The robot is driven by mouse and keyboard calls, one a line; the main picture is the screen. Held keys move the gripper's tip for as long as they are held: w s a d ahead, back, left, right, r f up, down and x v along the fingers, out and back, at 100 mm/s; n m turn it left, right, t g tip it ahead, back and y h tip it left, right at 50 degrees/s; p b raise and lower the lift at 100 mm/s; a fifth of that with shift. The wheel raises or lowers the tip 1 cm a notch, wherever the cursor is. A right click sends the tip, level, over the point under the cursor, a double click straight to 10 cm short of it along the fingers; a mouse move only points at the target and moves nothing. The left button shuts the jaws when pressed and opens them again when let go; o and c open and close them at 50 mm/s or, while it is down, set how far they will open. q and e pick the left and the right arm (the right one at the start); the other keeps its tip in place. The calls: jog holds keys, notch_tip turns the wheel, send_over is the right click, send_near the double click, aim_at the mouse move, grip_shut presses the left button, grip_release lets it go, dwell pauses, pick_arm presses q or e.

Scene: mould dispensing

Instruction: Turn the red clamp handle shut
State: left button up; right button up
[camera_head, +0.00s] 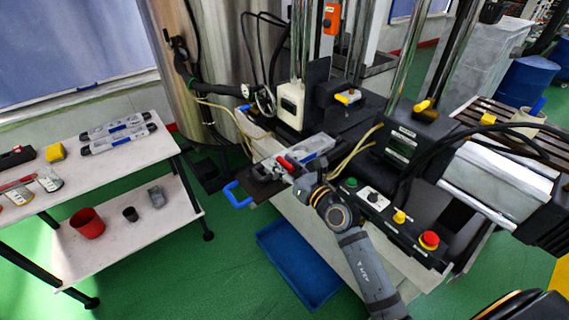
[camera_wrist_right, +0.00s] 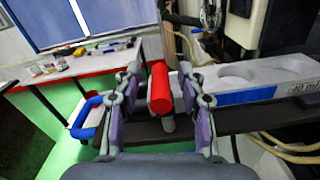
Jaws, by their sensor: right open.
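The red clamp handle (camera_wrist_right: 160,88) stands upright between the two open fingers of my right gripper (camera_wrist_right: 160,100) in the right wrist view. A gap shows on the left finger's side; I cannot tell whether the right finger touches it. In the head view the red handle (camera_head: 286,163) lies just beyond my right gripper (camera_head: 298,180), beside the grey mould (camera_head: 312,147) on the machine's dark plate. The mould also shows in the right wrist view (camera_wrist_right: 232,82), with round recesses and a blue label. My left gripper is not in view.
A blue loop handle (camera_head: 236,196) sticks out at the plate's left end. A blue tray (camera_head: 290,262) is on the floor below. Tan hoses (camera_head: 355,150) run close to the mould. A control panel with a red button (camera_head: 429,239) is at right. A white table (camera_head: 100,158) stands left.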

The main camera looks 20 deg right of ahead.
aim_at(293, 172)
jog(key=v, duration=0.7)
jog(key=shift+s, duration=0.25)
jog(key=shift+d, duration=0.1)
